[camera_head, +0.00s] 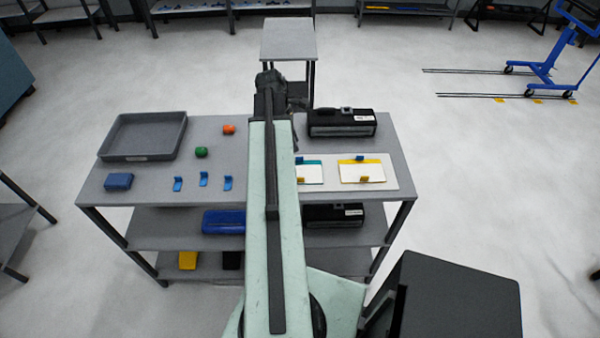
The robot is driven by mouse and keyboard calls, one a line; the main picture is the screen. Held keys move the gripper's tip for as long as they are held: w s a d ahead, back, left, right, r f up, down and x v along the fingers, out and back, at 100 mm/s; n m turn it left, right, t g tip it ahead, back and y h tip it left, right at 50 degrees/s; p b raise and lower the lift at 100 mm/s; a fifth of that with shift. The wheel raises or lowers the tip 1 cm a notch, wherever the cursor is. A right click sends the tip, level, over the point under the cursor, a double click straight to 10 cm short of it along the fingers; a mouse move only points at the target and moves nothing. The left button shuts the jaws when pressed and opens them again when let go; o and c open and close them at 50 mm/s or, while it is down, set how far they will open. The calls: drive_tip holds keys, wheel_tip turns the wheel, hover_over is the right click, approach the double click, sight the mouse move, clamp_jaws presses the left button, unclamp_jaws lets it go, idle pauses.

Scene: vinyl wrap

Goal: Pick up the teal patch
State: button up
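The teal patch (313,163) shows as a teal strip along the far edge of a white piece. It lies on a pale board at the right half of the grey table, just right of my arm. My arm hides its left part. A small blue piece sits at its far edge and a small orange-yellow piece at its near edge. My gripper (272,82) is at the far end of my arm, beyond the table's back edge and well past the patch. Its fingers are too dark and small to tell whether they are open or shut.
A similar yellow-edged piece (361,172) lies right of the teal one. A black box-like device (341,123) stands behind them. A grey tray (144,137), a blue block (118,181), a green item (201,152), an orange item (229,130) and several blue clips (203,179) are left.

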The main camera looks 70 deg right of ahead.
sight(300, 157)
drive_tip(key=b+x, duration=0.6)
drive_tip(key=x, duration=0.1)
drive_tip(key=shift+f, duration=0.3)
drive_tip(key=shift+r, duration=0.2)
clamp_jaws()
